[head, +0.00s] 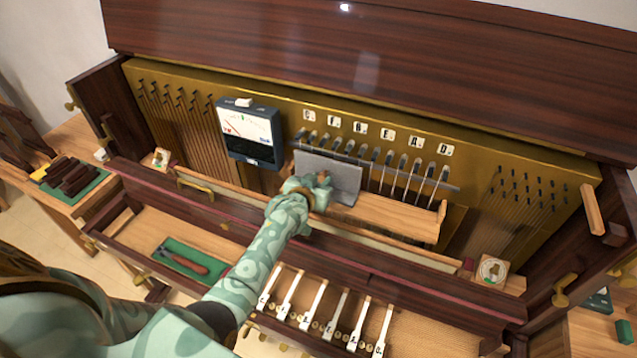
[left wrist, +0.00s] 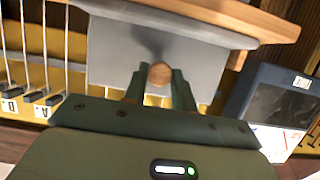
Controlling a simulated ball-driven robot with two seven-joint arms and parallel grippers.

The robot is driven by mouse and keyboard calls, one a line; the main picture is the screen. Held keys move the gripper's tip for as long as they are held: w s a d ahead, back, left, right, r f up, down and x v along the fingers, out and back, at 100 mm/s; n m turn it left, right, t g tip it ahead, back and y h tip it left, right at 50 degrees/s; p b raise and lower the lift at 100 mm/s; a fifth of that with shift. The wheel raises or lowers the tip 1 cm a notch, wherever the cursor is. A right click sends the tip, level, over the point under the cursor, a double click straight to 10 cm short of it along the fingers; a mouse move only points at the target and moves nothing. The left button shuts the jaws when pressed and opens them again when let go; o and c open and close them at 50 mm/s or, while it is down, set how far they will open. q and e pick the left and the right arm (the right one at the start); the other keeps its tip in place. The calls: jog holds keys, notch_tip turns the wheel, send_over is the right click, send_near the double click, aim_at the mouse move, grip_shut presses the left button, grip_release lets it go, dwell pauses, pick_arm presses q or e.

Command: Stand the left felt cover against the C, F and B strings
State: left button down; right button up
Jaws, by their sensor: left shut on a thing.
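The grey felt cover (head: 343,176) is a flat panel held roughly upright in front of the left strings, below the C (head: 308,116), F (head: 333,125) and B (head: 360,131) labels. My left gripper (head: 316,190) is shut on its round wooden knob (left wrist: 160,73). The cover (left wrist: 112,60) spreads on both sides of the fingers (left wrist: 158,84) in the left wrist view. Its lower edge is at the wooden ledge (head: 392,218); I cannot tell whether it touches the ledge or the strings. The strings under E, A and D (head: 408,183) are bare. My right gripper is not in view.
A dark meter box (head: 250,132) stands just left of the cover; it also shows in the left wrist view (left wrist: 285,98). Piano keys (head: 330,312) lie below the front rail. A tool with a wooden handle (head: 187,262) lies on a green mat in the left tray.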

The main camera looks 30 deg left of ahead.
pick_arm(q)
jog(key=shift+w+a+b, duration=0.1)
jog(key=shift+w+b, duration=0.5)
jog(key=shift+w, duration=0.55)
jog(key=c, duration=1.1)
grip_release()
jog(key=shift+o, duration=0.2)
jog(key=shift+s, duration=0.1)
jog(key=p+v, duration=0.8)
jog(key=shift+s+f, duration=0.25)
jog(key=shift+f, duration=0.1)
